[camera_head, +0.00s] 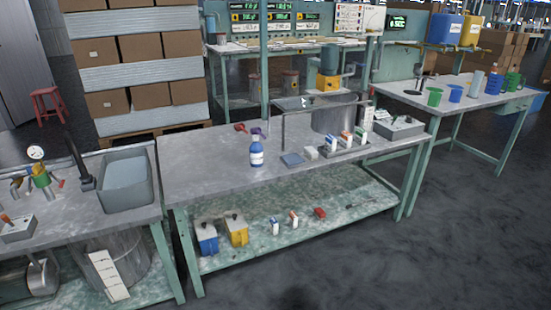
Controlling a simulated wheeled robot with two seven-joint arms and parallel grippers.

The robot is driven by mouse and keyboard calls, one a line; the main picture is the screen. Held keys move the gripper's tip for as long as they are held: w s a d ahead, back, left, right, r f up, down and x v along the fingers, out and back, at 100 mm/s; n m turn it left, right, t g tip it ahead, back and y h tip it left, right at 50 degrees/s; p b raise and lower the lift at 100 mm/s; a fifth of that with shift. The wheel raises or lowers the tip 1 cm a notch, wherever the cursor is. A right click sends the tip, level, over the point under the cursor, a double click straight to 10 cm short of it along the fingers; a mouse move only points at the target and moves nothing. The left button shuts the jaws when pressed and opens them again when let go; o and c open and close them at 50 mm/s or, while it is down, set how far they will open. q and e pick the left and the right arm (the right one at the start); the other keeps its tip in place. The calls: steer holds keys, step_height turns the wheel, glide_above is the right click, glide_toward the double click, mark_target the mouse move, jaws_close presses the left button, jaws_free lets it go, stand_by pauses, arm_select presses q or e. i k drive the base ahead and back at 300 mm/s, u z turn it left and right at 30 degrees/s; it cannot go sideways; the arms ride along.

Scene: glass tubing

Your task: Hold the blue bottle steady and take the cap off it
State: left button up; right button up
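The blue bottle (257,158) stands upright on the grey top of the middle workbench, left of its centre. It has a white label on its front. A dark purplish cap (257,133) appears to sit on its neck, though it is too small to make out well. Neither of my grippers is in view, and nothing touches the bottle.
A small red object (240,127) lies behind the bottle. A grey sink (128,181) is to the left. The bench front (215,178) is clear.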

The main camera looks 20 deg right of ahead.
mark_target(256, 150)
steer(key=z, duration=4.3)
steer(key=i, duration=0.2)
steer(key=u, duration=2.75)
steer(key=i, duration=1.85)
steer(key=u, duration=1.3)
steer(key=i, duration=1.1)
steer(key=u, duration=1)
